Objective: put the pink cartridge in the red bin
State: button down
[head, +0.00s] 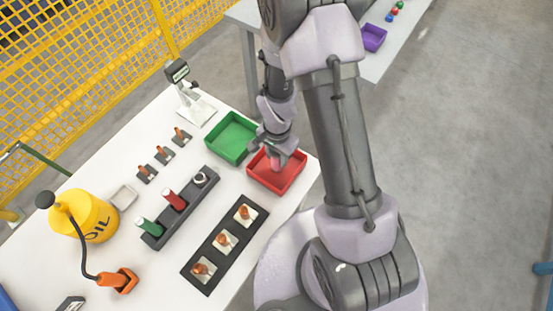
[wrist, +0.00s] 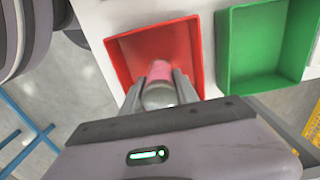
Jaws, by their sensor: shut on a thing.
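The red bin (head: 262,179) stands at the right edge of the white table, and it also shows in the wrist view (wrist: 125,50). My gripper (head: 276,152) is over the red bin, pointing down. In the wrist view my gripper (wrist: 160,88) is shut on the pink cartridge (wrist: 160,70), with a finger on each side. The cartridge has a pink body and a clear or silvery end. In the head view the pink cartridge (head: 275,163) is partly hidden by my gripper. I cannot tell whether its lower end touches the bin floor.
A green bin (head: 232,119) stands beside the red bin. A dark rack (head: 184,207) holds green and red cartridges and a white ring-shaped part. A black tray (head: 213,262) holds several orange-brown parts. A yellow oil can (head: 84,213) stands at the left.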

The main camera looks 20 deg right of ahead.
jog(key=shift+f, duration=0.85)
jog(key=shift+f+b, duration=0.2)
jog(key=shift+b, duration=0.1)
jog(key=c, duration=0.9)
grip_release()
jog(key=shift+r, duration=0.1)
jog(key=shift+r, duration=0.1)
